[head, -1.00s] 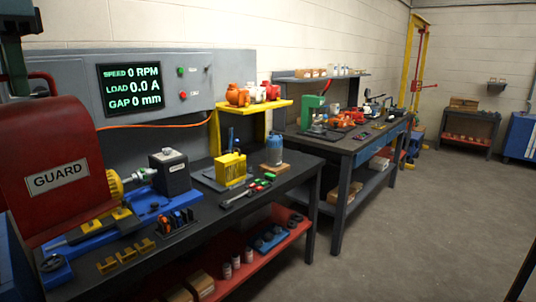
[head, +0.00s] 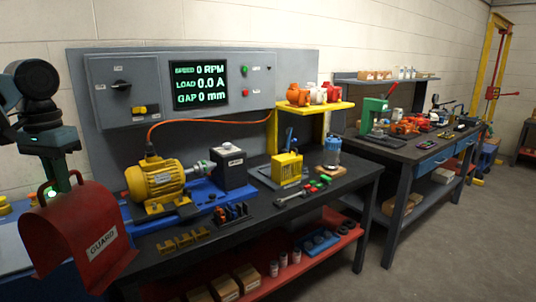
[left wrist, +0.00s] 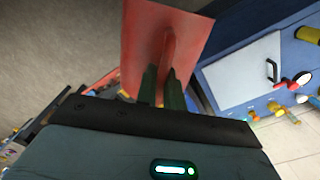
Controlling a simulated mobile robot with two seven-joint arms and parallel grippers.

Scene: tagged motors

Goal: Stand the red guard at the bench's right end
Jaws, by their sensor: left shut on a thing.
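The red guard (head: 72,238), a curved shell with a white GUARD label, hangs at the far left of the head view. My left gripper (head: 60,184) is shut on the guard's top handle and holds it up, left of the yellow motor (head: 156,182). In the left wrist view the guard (left wrist: 150,35) shows beyond the dark green fingers (left wrist: 164,84). The black bench (head: 300,205) runs to the right; its right end (head: 362,174) has a bare strip of top. My right gripper is not in view.
A second bench (head: 395,150) stands beyond a gap. Clear floor (head: 450,240) lies at the front right.

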